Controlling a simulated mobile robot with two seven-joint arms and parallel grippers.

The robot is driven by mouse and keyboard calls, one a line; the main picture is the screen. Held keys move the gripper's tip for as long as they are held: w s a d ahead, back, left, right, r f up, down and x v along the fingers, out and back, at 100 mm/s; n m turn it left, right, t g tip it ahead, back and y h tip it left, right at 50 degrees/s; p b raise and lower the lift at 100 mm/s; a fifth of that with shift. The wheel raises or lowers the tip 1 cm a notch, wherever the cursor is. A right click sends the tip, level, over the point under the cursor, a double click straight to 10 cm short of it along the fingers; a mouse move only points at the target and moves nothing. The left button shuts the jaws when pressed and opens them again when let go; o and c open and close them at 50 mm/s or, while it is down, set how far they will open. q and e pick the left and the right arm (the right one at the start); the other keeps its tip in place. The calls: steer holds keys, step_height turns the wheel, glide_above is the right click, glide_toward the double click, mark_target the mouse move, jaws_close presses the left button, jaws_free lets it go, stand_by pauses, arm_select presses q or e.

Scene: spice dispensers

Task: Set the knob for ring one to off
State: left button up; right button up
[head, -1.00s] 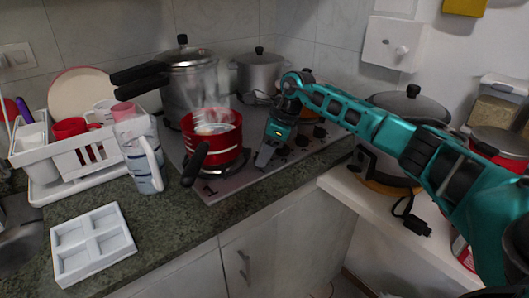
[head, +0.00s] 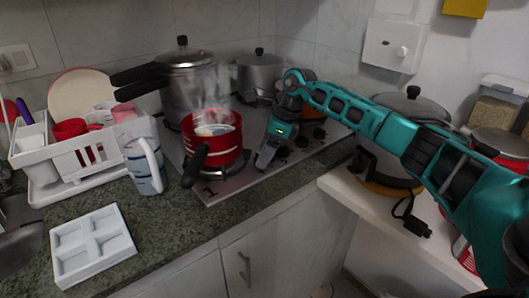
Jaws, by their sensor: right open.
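The cooktop (head: 232,188) is a flat grey plate set in the counter, with a "1" printed at its front left corner. A red saucepan (head: 213,150) with a black handle and steam above it stands on the front left ring. Dark knobs (head: 302,141) sit in a group on the right side of the cooktop. My right gripper (head: 263,161) points down at the front edge of this group, open, its fingertips close to the cooktop. It hides part of the knob area, so I cannot tell whether it touches a knob. My left gripper is out of view.
A pressure cooker (head: 188,82) and a grey pot (head: 259,74) stand at the back. A white and blue jug (head: 143,155), a dish rack (head: 62,160) and a white tray (head: 92,246) are on the left. A lidded pot (head: 408,108) stands on the right.

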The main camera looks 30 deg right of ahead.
steer(key=v, duration=1.2)
